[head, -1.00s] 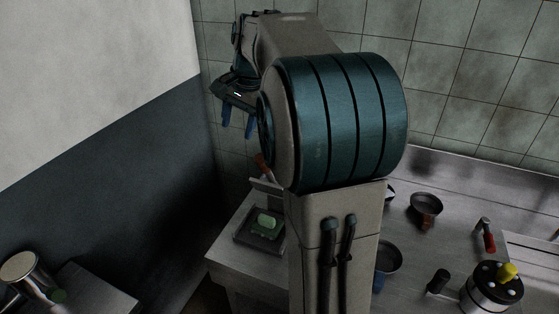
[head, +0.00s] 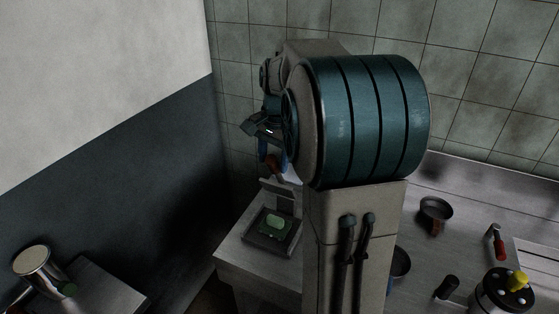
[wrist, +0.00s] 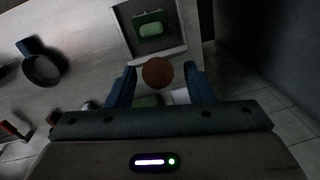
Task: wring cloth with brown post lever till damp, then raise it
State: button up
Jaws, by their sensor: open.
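The brown post lever's round end (wrist: 157,72) shows in the wrist view between my gripper's blue fingers; I cannot tell whether they touch it. In the head view the reddish-brown lever (head: 271,164) rises behind a grey tray, just by the fingers. My gripper (head: 263,148) is open above the tray's back. A pale green, rounded bundle, probably the cloth (head: 275,222), lies on a darker green patch in the tray (head: 252,238). The bundle also shows in the wrist view (wrist: 151,30), ahead of the fingers. My arm hides part of the counter.
A metal can (head: 35,262) stands at lower left. A wall closes off the left.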

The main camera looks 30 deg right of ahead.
jog(key=shift+w+f, duration=0.1)
jog(key=shift+f, duration=0.9)
